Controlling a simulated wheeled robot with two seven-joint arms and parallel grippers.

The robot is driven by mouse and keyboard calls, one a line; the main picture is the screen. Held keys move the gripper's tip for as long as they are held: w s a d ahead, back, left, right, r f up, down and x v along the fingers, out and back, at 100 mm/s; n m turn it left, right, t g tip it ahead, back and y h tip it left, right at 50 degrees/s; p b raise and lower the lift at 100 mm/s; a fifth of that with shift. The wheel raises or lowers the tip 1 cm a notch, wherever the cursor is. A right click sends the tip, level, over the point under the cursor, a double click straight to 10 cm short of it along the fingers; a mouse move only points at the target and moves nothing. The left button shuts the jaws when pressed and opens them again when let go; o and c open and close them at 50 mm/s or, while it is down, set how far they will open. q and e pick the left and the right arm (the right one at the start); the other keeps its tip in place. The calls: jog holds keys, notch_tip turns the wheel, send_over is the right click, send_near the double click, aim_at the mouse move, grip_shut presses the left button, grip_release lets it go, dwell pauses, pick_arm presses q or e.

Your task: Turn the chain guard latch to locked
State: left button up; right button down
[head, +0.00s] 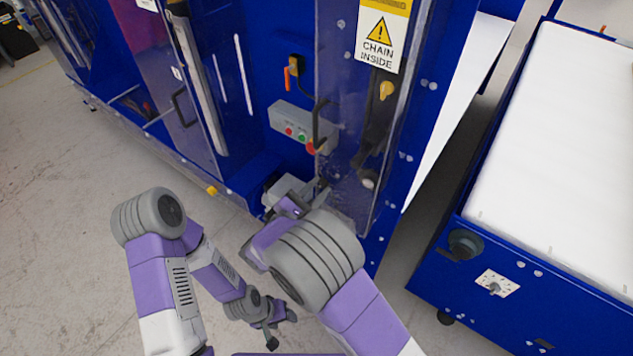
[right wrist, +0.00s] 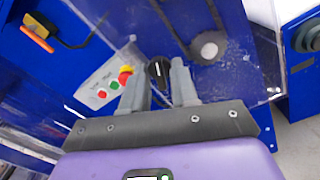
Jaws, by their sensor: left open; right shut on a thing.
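The chain guard (head: 345,130) is a clear panel with a yellow "CHAIN INSIDE" sign (head: 380,45) on the blue machine. The latch (right wrist: 156,72) is a small black knob with a pale mark, low on the guard in the right wrist view. My right gripper (right wrist: 159,86) is shut on it, one grey finger on each side. Whether the knob is at locked cannot be read. In the head view the right gripper (head: 318,193) is at the guard's lower left, and its arm hides part of it. My left gripper (head: 278,325) is open and empty, low over the floor.
A grey control box (head: 290,121) with green and red buttons sits left of the guard; it also shows in the right wrist view (right wrist: 105,85). A black door handle (head: 183,106) is further left. A blue-framed white conveyor (head: 565,150) stands right.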

jog(key=n+p, duration=0.4)
jog(key=n, duration=0.1)
dwell(0.5)
jog(key=c, duration=1.2)
grip_release()
notch_tip(320, 180, up, 10)
jog(key=shift+p, duration=0.6)
